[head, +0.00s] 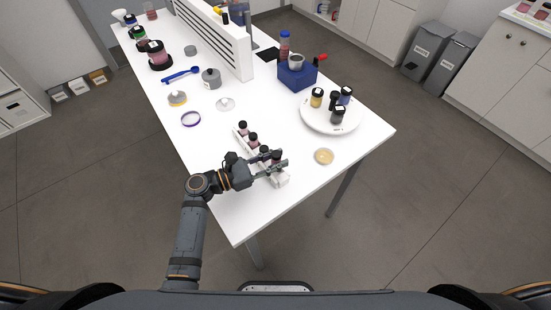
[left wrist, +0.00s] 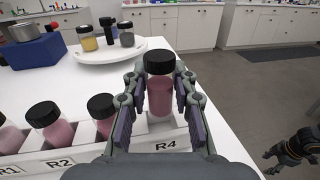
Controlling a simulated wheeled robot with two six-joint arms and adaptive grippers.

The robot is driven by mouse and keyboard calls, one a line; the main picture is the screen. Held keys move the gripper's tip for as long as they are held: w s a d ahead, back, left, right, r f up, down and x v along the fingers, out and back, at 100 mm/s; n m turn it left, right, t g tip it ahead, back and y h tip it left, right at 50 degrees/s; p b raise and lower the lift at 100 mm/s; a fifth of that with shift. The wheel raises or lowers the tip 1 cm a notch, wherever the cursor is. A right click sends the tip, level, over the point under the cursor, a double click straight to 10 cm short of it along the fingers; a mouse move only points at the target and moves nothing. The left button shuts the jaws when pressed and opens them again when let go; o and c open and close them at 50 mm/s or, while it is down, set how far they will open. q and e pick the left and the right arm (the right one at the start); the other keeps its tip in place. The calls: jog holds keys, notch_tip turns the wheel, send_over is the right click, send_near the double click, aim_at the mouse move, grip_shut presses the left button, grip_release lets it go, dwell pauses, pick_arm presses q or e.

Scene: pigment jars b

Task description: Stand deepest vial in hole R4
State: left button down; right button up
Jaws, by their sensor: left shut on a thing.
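A vial with a black cap and pink contents (left wrist: 160,92) is between the fingers of my left gripper (left wrist: 158,108), which is shut on it. The vial is upright at the hole labelled R4 of a white rack (left wrist: 85,158); whether its base rests in the hole is hidden. Other pink vials with black caps stand in the rack to the left, one at R2 (left wrist: 50,125) and one between R2 and R4 (left wrist: 103,115). In the head view my left gripper (head: 277,168) is at the near end of the rack.
A round white tray (head: 312,120) with several dark-capped jars stands to the right of the rack. A yellowish dish (head: 324,156) lies near the table edge. A blue block (head: 297,78) is behind. The near table corner is clear.

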pick_arm(q)
jog(key=shift+f+b, duration=1.35)
jog(key=shift+f, duration=0.75)
jog(key=c, duration=1)
grip_release()
jog(key=v, duration=1.2)
jog(key=shift+r, duration=0.1)
